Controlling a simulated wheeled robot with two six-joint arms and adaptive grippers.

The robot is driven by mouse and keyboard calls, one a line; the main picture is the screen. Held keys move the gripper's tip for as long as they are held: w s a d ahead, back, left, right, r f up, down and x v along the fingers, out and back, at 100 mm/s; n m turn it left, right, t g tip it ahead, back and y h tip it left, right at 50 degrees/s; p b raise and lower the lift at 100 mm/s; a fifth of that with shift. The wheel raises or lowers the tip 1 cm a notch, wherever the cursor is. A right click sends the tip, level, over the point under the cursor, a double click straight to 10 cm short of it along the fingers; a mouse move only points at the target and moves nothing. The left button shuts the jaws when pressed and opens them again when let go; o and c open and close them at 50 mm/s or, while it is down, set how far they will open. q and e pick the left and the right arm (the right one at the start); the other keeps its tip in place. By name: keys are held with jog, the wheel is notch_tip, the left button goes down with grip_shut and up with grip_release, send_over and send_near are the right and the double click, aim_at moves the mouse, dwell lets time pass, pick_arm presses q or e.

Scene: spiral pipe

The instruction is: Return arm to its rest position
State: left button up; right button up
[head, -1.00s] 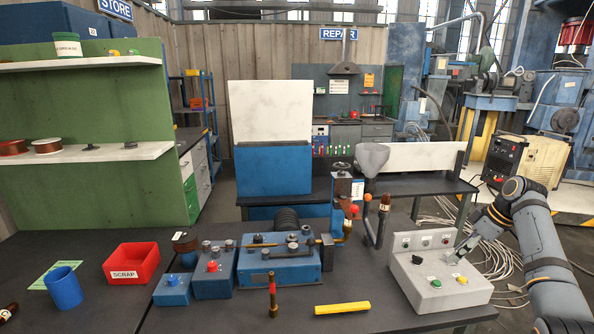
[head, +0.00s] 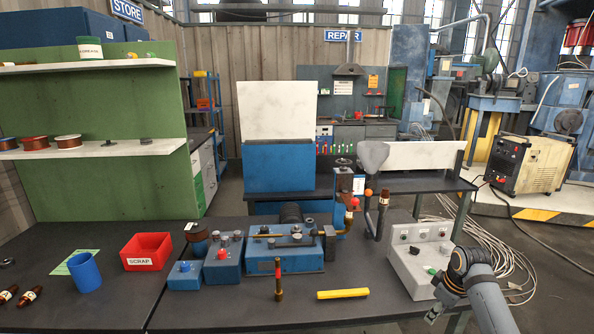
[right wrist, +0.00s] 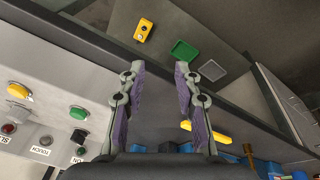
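My right gripper (head: 442,298) is low at the front right corner of the bench, beside the grey control box (head: 408,272), with my forearm coming in from the lower right. In the right wrist view, the right gripper (right wrist: 159,72) has its two fingers spread apart with nothing between them. The control box (right wrist: 45,105) with its yellow, green and red buttons shows at the left of that view, apart from the fingers. My left gripper is not in view.
A yellow bar (head: 343,294) and an upright brass-coloured rod (head: 278,280) are on the bench front. A blue machine (head: 285,255) stands behind them. A red scrap bin (head: 147,250) and a blue cup (head: 85,272) are at left. Cables (head: 500,255) lie on the floor at right.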

jog(key=s+a+f, duration=0.6)
jog(key=s+f, duration=0.1)
jog(key=s+a+m+t+h, duration=0.1)
jog(key=s+a+m, duration=0.25)
jog(key=s, duration=0.75)
jog(key=s+a+m, duration=0.2)
jog(key=s+a, duration=0.3)
jog(key=s, duration=0.5)
jog(key=s+d+f+g, duration=0.1)
jog(key=s+d+f, duration=0.1)
jog(key=f, duration=1.2)
jog(key=s+d+f, duration=0.1)
jog(key=s+f, duration=0.1)
jog(key=f, duration=1.2)
jog(key=s+d+f+g, duration=0.1)
jog(key=s+f, duration=1.2)
jog(key=s, duration=0.4)
jog(key=shift+d+f+m+p, duration=0.15)
jog(key=shift+f+m+p, duration=0.1)
jog(key=shift+m+p, duration=0.2)
